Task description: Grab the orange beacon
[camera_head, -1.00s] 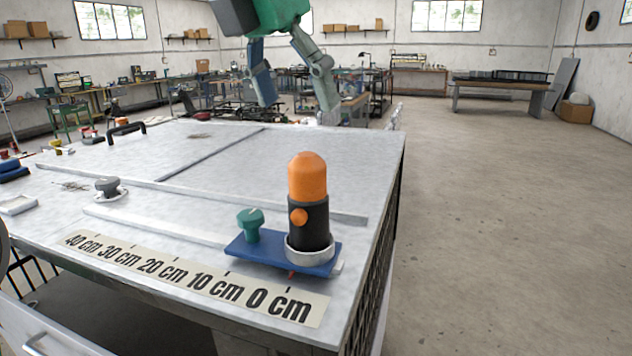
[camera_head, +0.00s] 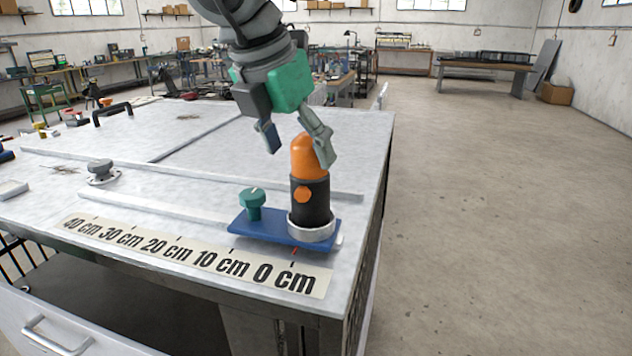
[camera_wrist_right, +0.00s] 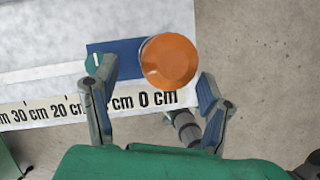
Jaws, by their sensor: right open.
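The orange beacon (camera_head: 309,163) has an orange dome, a black body and a round orange button. It stands upright in a white ring on a blue slider plate (camera_head: 270,230) near the table's right corner. My right gripper (camera_head: 298,150) is open and empty above the beacon's top, its fingers pointing down. One finger overlaps the dome in the head view; I cannot tell whether they touch. In the right wrist view the dome (camera_wrist_right: 168,61) lies just past the open fingertips (camera_wrist_right: 152,88), closer to the right finger. My left gripper is not in view.
A green knob (camera_head: 252,203) stands on the blue plate left of the beacon. A centimetre scale (camera_head: 190,255) runs along the front. A grey knob (camera_head: 101,171) and a black handle (camera_head: 112,112) are farther left on the white table (camera_head: 320,125). The floor to the right is clear.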

